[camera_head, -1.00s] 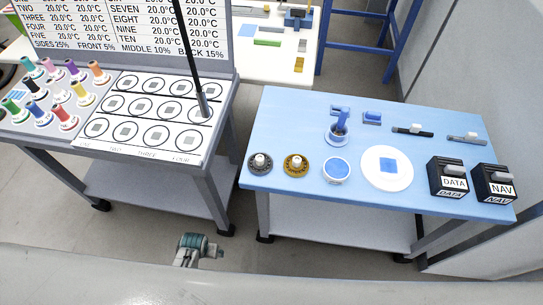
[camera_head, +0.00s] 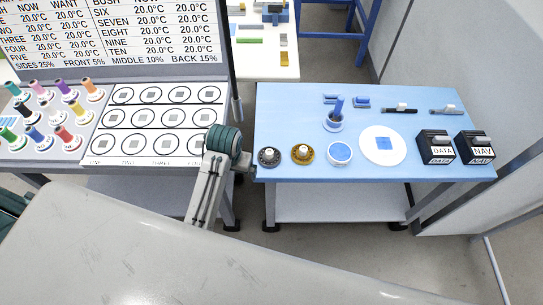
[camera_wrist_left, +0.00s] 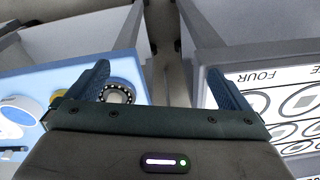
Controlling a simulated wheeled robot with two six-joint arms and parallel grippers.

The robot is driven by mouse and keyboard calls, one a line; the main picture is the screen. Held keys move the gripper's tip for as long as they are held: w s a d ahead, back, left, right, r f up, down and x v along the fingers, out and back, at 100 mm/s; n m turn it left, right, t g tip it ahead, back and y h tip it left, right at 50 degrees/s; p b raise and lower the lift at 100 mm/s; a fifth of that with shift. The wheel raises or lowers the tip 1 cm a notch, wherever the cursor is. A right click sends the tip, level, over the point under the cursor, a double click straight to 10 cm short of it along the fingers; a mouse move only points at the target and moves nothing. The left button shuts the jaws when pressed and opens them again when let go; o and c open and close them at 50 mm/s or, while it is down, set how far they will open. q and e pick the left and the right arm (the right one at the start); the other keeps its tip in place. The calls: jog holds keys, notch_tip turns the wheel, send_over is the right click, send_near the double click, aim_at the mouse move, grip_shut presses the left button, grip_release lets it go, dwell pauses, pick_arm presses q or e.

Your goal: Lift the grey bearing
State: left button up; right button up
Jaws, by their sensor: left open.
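The grey bearing (camera_head: 269,157) is a dark ring with a pale centre, lying at the left front corner of the blue table. In the left wrist view the bearing (camera_wrist_left: 118,93) shows just right of the left-hand finger, partly hidden by the gripper body. My left gripper (camera_head: 243,162) is just left of the table's edge, mostly hidden by my arm in the head view. My right gripper is in neither view.
The blue table (camera_head: 290,105) also holds a gold bearing (camera_head: 302,154), a small blue-topped round part (camera_head: 339,153), a white plate (camera_head: 370,155), and DATA (camera_head: 436,150) and NAV (camera_head: 477,149) boxes. The left table (camera_head: 150,93) carries colored spools and a circle chart. A gap separates the tables.

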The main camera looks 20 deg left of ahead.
pick_arm(q)
jog(key=w+d, duration=0.3)
jog(key=w, duration=0.2)
jog(key=g, duration=0.2)
send_near(270, 151)
jog(key=shift+s+a, duration=0.25)
jog(key=shift+s, duration=0.35)
jog(key=shift+w+d+f, duration=0.1)
jog(key=shift+w+d, duration=0.05)
jog(key=shift+w, duration=0.05)
notch_tip(270, 151, down, 5)
jog(key=shift+s+p, duration=0.1)
jog(key=shift+p, duration=0.7)
jog(key=shift+f+p, duration=0.5)
jog(key=shift+f, duration=0.1)
jog(key=f, duration=0.1)
jog(key=f+p, duration=0.1)
jog(key=f, duration=0.1)
jog(key=shift+w+f, duration=0.1)
jog(key=shift+w, duration=0.15)
jog(key=shift+f, duration=0.5)
jog(key=c, duration=1.2)
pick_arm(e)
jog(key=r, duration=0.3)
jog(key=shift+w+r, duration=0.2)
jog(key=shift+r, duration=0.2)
pick_arm(q)
jog(key=shift+o, duration=0.2)
jog(key=shift+r, duration=0.1)
